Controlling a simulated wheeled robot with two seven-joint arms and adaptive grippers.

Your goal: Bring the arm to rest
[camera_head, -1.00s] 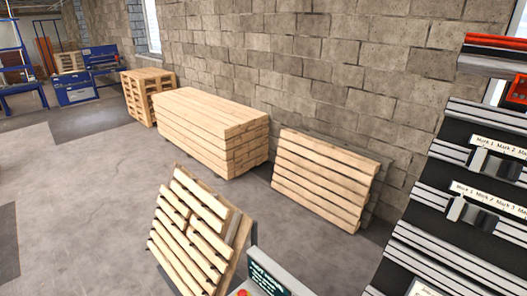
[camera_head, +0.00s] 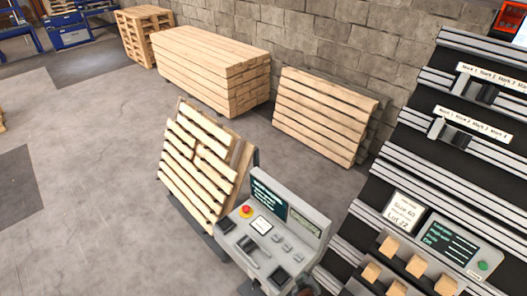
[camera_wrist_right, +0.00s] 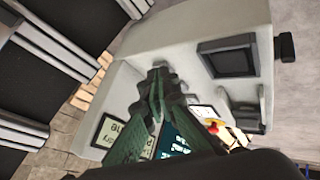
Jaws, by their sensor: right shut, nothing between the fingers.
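My right gripper (camera_wrist_right: 160,80) shows in the wrist view with its green ribbed fingers together and nothing between them. It is in front of a pale grey control console (camera_wrist_right: 190,35), and I cannot tell whether it touches it. In the head view the console (camera_head: 275,235) stands at the bottom centre, with screens, buttons and a red stop knob (camera_head: 246,211). A small dark piece at the bottom edge there may be part of my right arm. My left gripper is not in view.
A slatted pallet (camera_head: 195,165) leans just behind the console. A timber stack (camera_head: 210,65) and another leaning pallet (camera_head: 320,115) stand by the block wall. A dark rack with rails (camera_head: 450,160) and wooden blocks (camera_head: 418,266) fills the right.

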